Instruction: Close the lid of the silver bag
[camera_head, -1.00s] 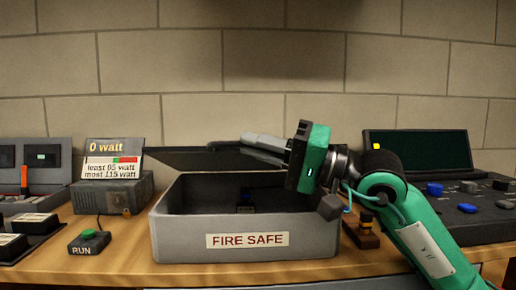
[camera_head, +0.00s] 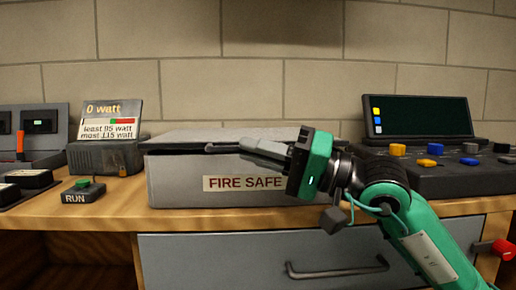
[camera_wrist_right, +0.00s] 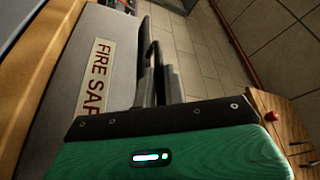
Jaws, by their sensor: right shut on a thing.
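The silver bag (camera_head: 172,185) is a grey box with a FIRE SAFE label, standing on the bench in the middle of the head view. Its grey lid (camera_head: 195,136) lies nearly flat over the top and hides the inside. The bag's labelled front (camera_wrist_right: 65,75) also shows in the right wrist view beside the fingers (camera_wrist_right: 155,75). My left gripper is out of view.
A watt meter (camera_head: 104,155) and a RUN button box (camera_head: 83,191) stand left of the bag. A console with a dark screen (camera_head: 420,115) and coloured knobs stands to the right. A drawer (camera_head: 265,255) is below the bench top.

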